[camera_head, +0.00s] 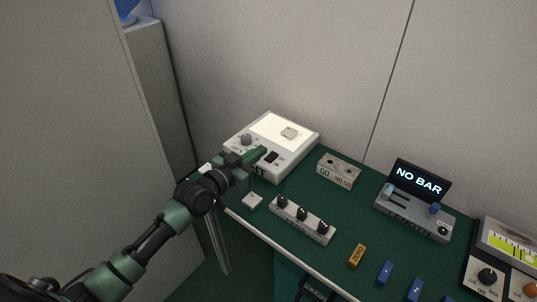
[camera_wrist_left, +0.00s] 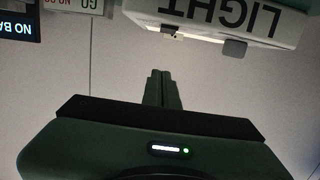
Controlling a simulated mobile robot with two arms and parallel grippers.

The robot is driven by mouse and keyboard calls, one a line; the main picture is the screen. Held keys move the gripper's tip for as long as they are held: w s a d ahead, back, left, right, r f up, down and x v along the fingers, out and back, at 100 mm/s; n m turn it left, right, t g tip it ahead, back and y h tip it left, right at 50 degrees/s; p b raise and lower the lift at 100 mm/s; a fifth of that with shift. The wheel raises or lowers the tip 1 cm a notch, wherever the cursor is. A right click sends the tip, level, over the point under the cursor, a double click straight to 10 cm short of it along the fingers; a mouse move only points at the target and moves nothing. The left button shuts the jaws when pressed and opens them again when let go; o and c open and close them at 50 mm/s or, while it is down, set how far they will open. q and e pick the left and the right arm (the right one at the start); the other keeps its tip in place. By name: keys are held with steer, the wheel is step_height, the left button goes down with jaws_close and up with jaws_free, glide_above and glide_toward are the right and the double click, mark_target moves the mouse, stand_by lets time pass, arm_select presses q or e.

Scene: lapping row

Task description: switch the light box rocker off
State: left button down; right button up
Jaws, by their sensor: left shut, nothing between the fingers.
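The white light box (camera_head: 302,148) stands at the back left of the green bench, its top panel lit bright. A black rocker (camera_head: 271,157) is on its front, beside a grey knob (camera_head: 246,140); which way the rocker is tipped is too small to tell. My left gripper (camera_head: 263,151) is shut and empty, its fingertips just left of the rocker in the head view; I cannot tell whether they touch. In the left wrist view the shut fingers (camera_wrist_left: 161,76) point toward the light box (camera_wrist_left: 210,14), which shows upside down with the word LIGHT. My right gripper is not in view.
A GO/NO GO block (camera_head: 338,172) stands right of the light box. A strip with black knobs (camera_head: 302,220) lies in front. A NO BAR device (camera_head: 415,205), an orange ZERO block (camera_head: 357,255) and blue blocks are farther right. A wall stands behind and a grey partition left.

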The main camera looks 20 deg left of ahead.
mark_target(269, 160)
arm_select(q)
steer(key=x, duration=0.4)
steer(key=f, duration=0.2)
steer(key=shift+w+d+f+b, duration=0.15)
steer(key=shift+w+f+b, duration=0.15)
steer(key=shift+w, duration=0.1)
steer(key=shift+f, duration=0.75)
